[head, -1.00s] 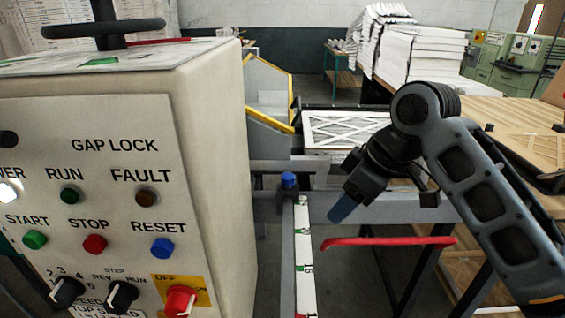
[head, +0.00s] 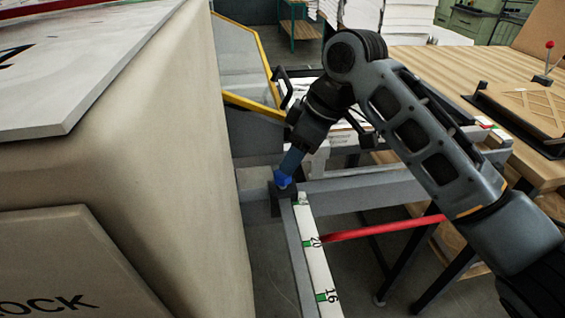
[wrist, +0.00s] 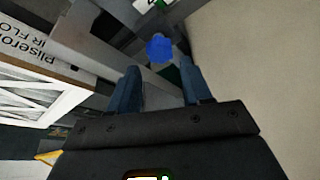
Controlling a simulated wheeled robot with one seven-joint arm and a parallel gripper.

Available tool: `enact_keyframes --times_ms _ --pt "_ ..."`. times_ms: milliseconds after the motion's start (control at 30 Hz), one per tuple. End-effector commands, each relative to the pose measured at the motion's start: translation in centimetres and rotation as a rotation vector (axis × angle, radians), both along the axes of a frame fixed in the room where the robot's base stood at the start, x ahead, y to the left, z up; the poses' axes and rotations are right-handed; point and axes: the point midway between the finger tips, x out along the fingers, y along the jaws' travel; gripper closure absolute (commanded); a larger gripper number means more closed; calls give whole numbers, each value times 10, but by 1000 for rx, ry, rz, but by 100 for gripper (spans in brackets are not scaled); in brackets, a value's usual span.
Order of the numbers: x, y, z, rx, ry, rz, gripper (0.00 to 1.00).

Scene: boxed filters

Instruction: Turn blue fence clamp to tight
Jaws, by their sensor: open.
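The blue fence clamp (head: 282,179) is a small blue knob on a dark block at the far end of the white ruler (head: 311,250). My gripper (head: 288,166) reaches down to it in the head view, its blue fingers overlapping the knob's upper part. In the wrist view my gripper (wrist: 160,75) is open, with the two blue fingers apart. The clamp (wrist: 159,48) shows there just beyond the fingertips, between their lines. Nothing is held. I cannot tell whether a finger touches the knob.
A large beige cabinet (head: 150,160) stands close on the left of the clamp. A red bar (head: 385,228) runs right from near the ruler. A wooden table (head: 440,70) is at the right. A white-framed boxed filter (wrist: 35,95) lies left in the wrist view.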

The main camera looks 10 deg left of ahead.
Motion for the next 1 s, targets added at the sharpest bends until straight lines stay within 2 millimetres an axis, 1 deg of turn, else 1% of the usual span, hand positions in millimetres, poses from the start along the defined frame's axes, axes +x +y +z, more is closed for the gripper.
enact_keyframes --times_ms 100,300,467,700,1000 --pt "2 7 -17 -3 2 -1 51" --pt "4 16 -39 -2 2 -1 51" --pt "5 19 -46 0 -1 1 51" --pt "5 19 -46 0 -1 0 52" --pt "5 19 -46 0 -1 0 81"
